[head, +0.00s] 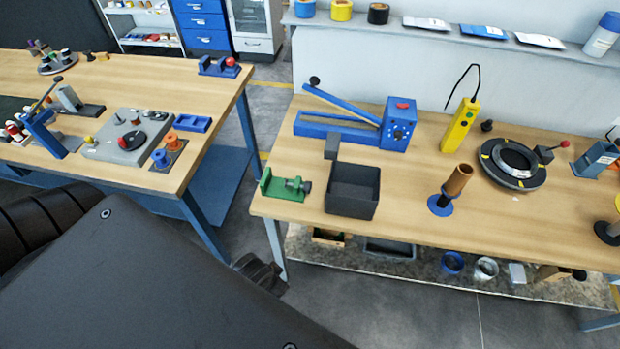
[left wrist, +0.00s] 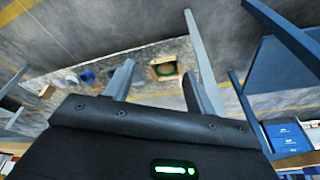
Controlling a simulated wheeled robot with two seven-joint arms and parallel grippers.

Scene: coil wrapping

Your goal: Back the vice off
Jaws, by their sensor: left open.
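A small green vice (head: 284,186) stands at the left end of the right-hand bench in the head view. A dark grey knob (head: 305,187) is at its right side. I cannot tell whether its jaws grip anything. A blue vice-like fixture (head: 220,67) with a red knob sits at the back of the left-hand bench. My left gripper (left wrist: 158,70) is open and empty in the left wrist view, its two fingers apart over the floor and lower shelf. The vice does not show between them. My right gripper is in neither view.
A black open bin (head: 353,190) stands just right of the green vice. Behind it is a blue lever machine (head: 360,128). A brown tube on a blue base (head: 452,190) and a black ring (head: 512,163) stand further right. A gap separates the benches.

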